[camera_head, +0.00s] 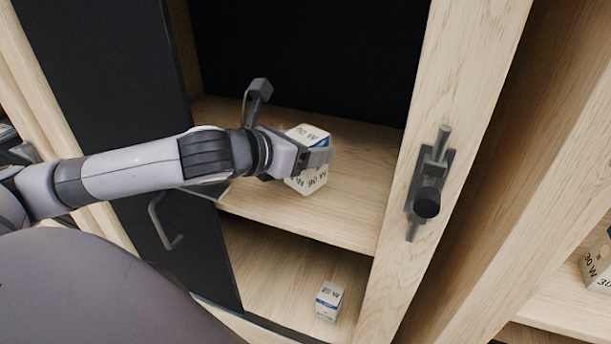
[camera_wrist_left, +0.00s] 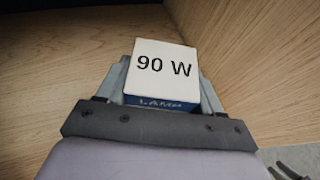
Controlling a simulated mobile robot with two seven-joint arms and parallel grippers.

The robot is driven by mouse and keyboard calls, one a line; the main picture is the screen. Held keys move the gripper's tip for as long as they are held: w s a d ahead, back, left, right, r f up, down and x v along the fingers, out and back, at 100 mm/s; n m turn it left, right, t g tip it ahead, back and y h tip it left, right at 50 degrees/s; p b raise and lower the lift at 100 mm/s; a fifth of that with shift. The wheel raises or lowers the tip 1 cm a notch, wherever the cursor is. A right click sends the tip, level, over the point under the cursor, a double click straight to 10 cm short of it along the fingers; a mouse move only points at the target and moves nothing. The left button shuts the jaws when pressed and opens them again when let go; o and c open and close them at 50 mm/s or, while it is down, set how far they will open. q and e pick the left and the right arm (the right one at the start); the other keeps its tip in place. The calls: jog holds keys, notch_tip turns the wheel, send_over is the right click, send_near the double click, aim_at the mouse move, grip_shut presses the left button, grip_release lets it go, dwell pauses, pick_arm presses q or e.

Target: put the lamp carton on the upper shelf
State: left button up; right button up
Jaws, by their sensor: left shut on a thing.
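The lamp carton (camera_head: 310,136) is a small white box with a blue band. In the left wrist view the carton (camera_wrist_left: 162,66) shows "90 W" on its upper face and "LAMP" on the blue band. My left gripper (camera_head: 309,160) is shut on it, with a finger on each side. The gripper holds it at the upper shelf (camera_head: 345,205) inside the open cabinet. I cannot tell whether the carton touches the shelf board. My right gripper is not in view.
A similar small carton (camera_head: 329,301) stands on the lower shelf (camera_head: 270,280). A dark door (camera_head: 145,130) with a handle is open at the left. A light wooden post (camera_head: 450,100) with a dark latch (camera_head: 431,185) bounds the right. Another carton (camera_head: 598,265) marked "30 W" sits far right.

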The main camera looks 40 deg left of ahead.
aim_at(305, 171)
pick_arm(q)
jog(key=shift+f+b, duration=0.5)
jog(key=shift+f, duration=1.9)
jog(key=shift+f, duration=0.15)
jog(key=o, duration=1.1)
